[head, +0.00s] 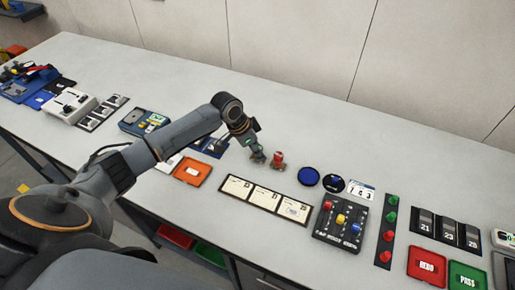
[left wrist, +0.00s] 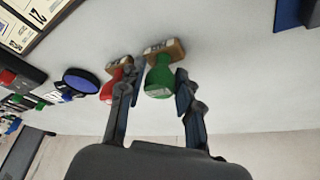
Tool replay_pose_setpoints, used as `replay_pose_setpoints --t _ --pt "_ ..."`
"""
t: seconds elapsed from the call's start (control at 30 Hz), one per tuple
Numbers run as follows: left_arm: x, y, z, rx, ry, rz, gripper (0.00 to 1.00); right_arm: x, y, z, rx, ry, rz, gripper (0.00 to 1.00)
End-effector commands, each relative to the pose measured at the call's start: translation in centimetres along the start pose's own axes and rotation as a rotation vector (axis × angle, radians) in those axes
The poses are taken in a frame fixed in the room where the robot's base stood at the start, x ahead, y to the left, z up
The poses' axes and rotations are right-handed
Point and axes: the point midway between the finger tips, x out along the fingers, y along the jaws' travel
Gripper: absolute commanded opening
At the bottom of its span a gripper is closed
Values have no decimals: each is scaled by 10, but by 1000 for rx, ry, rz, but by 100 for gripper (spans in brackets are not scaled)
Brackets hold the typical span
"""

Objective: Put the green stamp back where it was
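The green stamp (left wrist: 159,78) has a green handle and a wooden base (left wrist: 165,48). It stands between the two fingers of my left gripper (left wrist: 156,88) in the left wrist view, with narrow gaps seeming to show on both sides. In the head view, my left gripper (head: 252,148) points down over the table, and the stamp's base (head: 258,158) shows just below it, at or very near the tabletop. A red stamp (head: 278,159) stands close to its right; it also shows in the left wrist view (left wrist: 112,82), partly behind a finger. My right gripper is not in view.
A strip with cream cards (head: 265,197) lies in front of the stamps. A blue round pad (head: 308,176) and a dark round pad (head: 333,183) lie to the right. An orange tray (head: 192,171) lies left. Bare tabletop (head: 330,145) lies behind.

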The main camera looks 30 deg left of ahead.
Motion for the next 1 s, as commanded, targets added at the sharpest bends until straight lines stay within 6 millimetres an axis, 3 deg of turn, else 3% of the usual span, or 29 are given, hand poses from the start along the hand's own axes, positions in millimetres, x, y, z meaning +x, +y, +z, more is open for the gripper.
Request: replay_pose_setpoints --t 0.47,1.0 --pt "-9 -1 -2 0 2 -2 50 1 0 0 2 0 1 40" --pt "-110 -1 -2 0 1 -2 50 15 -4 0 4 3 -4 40"
